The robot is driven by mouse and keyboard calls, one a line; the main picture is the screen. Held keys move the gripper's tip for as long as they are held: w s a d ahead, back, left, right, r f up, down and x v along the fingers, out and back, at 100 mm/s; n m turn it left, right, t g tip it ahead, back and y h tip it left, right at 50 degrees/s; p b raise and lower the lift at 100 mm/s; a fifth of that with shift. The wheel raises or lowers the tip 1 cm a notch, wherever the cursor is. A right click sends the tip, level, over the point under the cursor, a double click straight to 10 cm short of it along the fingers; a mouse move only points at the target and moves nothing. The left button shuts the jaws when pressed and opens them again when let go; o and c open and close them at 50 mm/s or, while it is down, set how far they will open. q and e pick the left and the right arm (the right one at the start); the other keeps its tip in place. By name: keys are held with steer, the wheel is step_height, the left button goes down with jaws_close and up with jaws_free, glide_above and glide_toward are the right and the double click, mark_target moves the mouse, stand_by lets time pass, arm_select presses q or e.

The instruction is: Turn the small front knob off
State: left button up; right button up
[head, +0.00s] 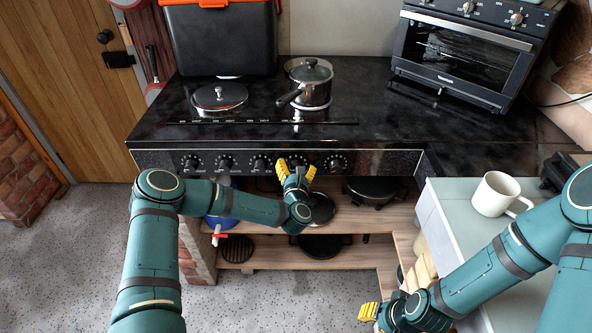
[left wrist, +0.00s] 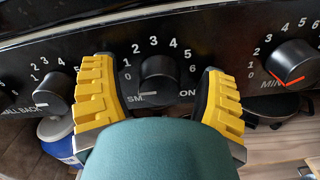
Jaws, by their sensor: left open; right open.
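The small front knob (left wrist: 160,78) is a black dial on the stove's black front panel, seen in the left wrist view between my left gripper's two yellow fingers. Its numbers run in an arc above it, and its label is partly hidden by my gripper, with "SM" and "ON" showing. I cannot clearly read its setting. My left gripper (head: 297,172) is open, one finger on each side of the knob, with gaps visible between knob and fingers. My right gripper (head: 383,311) is low at the bottom of the head view, away from the stove, open and empty.
A similar knob (left wrist: 53,92) stands left of it and a timer knob with a red pointer (left wrist: 291,64) right of it. A white mug (head: 495,194) stands on the right counter.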

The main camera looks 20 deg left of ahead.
arm_select(q)
steer(key=v, duration=1.2)
steer(key=s+d+f+m+g+h, duration=0.6)
steer(key=d+m+h, duration=0.35)
steer(key=m, duration=0.85)
steer(key=s+a+f+m+g, duration=0.1)
steer(key=s+m+g, duration=0.3)
steer(key=s+m, duration=0.4)
steer(key=s+a+f+m+g, duration=0.2)
steer(key=s+f+m+g, duration=0.2)
steer(key=s+m, duration=0.3)
steer(key=shift+s+f+m+g, duration=0.3)
steer(key=shift+s+m+g, duration=0.1)
steer(key=shift+s+g, duration=0.35)
steer(key=shift+y, duration=0.25)
